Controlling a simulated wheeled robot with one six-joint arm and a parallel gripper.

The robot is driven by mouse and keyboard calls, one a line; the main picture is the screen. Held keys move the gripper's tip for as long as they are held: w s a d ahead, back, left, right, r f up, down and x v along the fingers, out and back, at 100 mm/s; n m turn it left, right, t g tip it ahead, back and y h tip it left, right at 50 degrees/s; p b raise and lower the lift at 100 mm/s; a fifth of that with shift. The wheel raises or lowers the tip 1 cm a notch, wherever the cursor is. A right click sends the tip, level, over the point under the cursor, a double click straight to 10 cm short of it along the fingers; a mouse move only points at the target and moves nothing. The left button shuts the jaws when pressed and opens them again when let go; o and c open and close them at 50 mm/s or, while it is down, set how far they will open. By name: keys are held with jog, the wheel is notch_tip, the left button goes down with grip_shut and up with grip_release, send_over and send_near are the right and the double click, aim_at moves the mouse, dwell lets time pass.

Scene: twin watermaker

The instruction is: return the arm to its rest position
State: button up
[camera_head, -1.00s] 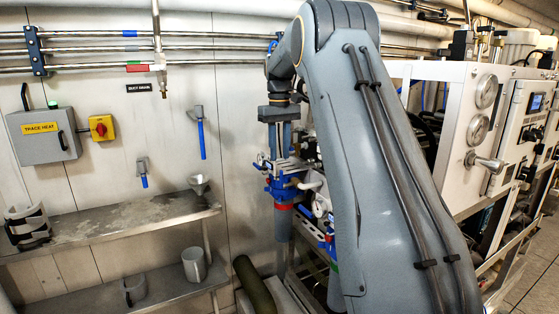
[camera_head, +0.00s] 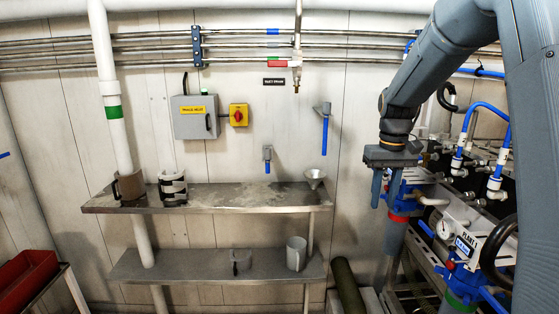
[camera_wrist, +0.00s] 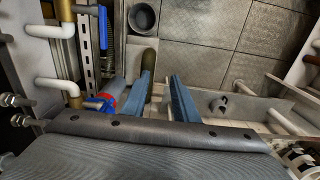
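My arm reaches in from the right of the head view, with its gripper (camera_head: 385,203) pointing down. The two fingers stand apart with nothing held between them. In the wrist view the blue-grey fingers of my gripper (camera_wrist: 161,84) also show a clear gap, with the floor side far below. A blue valve or housing with a red band (camera_head: 398,217) stands just behind and right of the fingers in the head view. In the wrist view the blue and red fitting (camera_wrist: 108,97) lies left of the left finger. I cannot tell how far apart they are.
A lower shelf (camera_head: 200,266) holds more cups. Pipes and blue-handled valves crowd the right side. An olive cylinder (camera_head: 347,287) stands low near the gripper. A red bin (camera_head: 27,280) is at lower left.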

jog(key=s+a+f, duration=0.3)
jog(key=s, duration=0.5)
jog(key=s+a+f, duration=0.3)
jog(key=s+f, duration=0.1)
jog(key=s, duration=0.4)
jog(key=s+a+f, duration=0.3)
jog(key=s+f, duration=0.1)
jog(key=s, duration=0.5)
jog(key=shift+t, duration=0.3)
